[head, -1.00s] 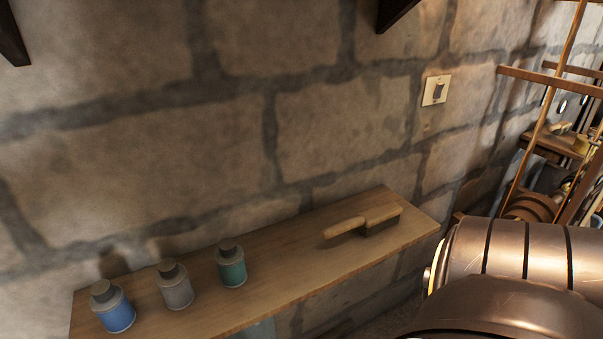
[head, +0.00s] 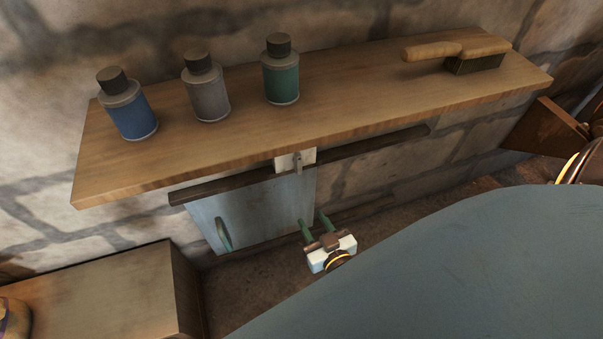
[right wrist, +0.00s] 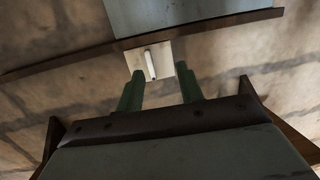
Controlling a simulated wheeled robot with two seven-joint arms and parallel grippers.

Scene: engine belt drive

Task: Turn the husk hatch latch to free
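The husk hatch (head: 255,210) is a pale blue-grey panel under the wooden shelf, with a green handle (head: 223,234) at its lower left. Its latch (head: 298,162) is a small grey lever on a cream plate at the panel's upper right corner, standing about upright. In the right wrist view the latch lever (right wrist: 150,64) lies just beyond the fingertips. My right gripper (head: 315,221) is below and right of the latch, apart from it. Its two green fingers (right wrist: 158,85) are spread and empty. My left gripper is not in view.
The wooden shelf (head: 180,160) overhangs the hatch and carries blue, grey and green bottles and a brush (head: 460,53). A dark rail (head: 380,146) runs along the hatch top. A wooden box (head: 110,295) stands at lower left.

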